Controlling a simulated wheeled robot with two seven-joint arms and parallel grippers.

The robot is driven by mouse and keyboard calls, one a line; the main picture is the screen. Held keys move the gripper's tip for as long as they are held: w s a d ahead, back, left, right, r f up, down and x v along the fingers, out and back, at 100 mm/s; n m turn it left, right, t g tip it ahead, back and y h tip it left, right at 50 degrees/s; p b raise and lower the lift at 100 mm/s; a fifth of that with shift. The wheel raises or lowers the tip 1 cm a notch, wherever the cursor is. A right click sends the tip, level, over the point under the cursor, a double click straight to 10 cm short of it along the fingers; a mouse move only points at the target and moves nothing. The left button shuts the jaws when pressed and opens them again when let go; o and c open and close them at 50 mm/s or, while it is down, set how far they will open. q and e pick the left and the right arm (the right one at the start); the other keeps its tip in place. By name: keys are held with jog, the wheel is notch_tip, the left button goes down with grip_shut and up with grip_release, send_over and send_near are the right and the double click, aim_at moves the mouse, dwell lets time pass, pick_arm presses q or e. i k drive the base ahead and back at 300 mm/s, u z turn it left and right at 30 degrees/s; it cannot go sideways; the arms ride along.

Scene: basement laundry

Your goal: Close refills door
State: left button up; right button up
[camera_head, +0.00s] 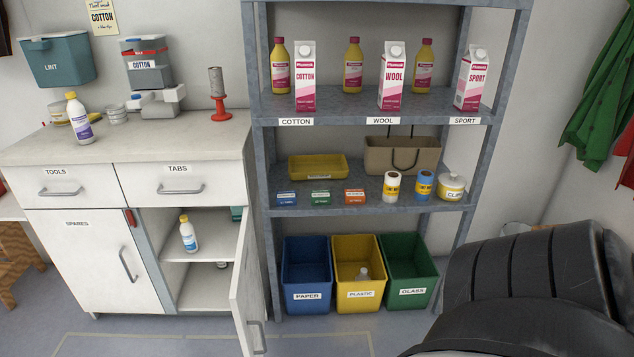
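The cabinet (92,258) under the worktop has an open door (246,282) on its right side. The door is hinged at the right edge and swung out toward me, seen nearly edge-on, with its handle (258,338) near the bottom of the view. No label on it is readable, so I cannot confirm it is the refills door. A white bottle with a yellow cap (188,235) stands on the inner shelf (190,251). Another small item on the cabinet floor is partly hidden. The left door, marked SPARES (80,240), is shut. Neither gripper shows.
A grey shelf rack (262,121) stands right of the open door. Blue (308,298), yellow (360,295) and green (412,292) bins stand at its base. The drawers marked TOOLS (66,187) and TABS (180,186) are shut. Bare floor lies before the bins.

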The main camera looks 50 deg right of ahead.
aim_at(246, 299)
jog(key=z, duration=1.2)
jog(key=k, duration=0.35)
jog(key=z, duration=0.1)
jog(key=i, duration=1)
jog(key=u, duration=0.75)
